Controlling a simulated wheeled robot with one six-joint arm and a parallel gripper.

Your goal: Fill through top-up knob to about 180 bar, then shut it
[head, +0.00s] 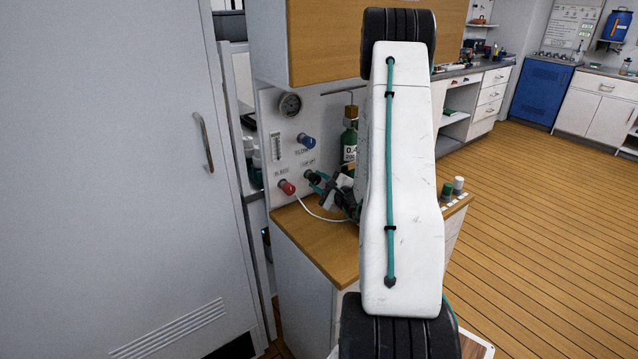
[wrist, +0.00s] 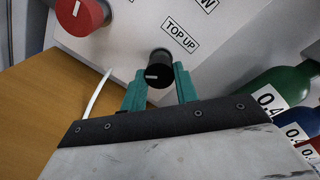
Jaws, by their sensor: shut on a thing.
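The black top-up knob (wrist: 160,68) sits on the white panel (wrist: 128,42) beside the "TOP UP" label (wrist: 180,36), with a pale mark on its face. My gripper (wrist: 160,76) has its two green fingers on either side of the knob and is shut on it. In the head view my gripper (head: 316,179) is at the lower part of the panel, partly behind my arm. The round pressure gauge (head: 290,105) is at the panel's upper left; its needle and scale are too small to read.
A red knob (head: 287,188) is left of the top-up knob and a blue knob (head: 305,141) above. A thin white hose (head: 318,216) curves over the wooden counter (head: 320,245). A green cylinder (head: 349,143) stands right of the knobs. Green, blue and red cylinders show in the wrist view.

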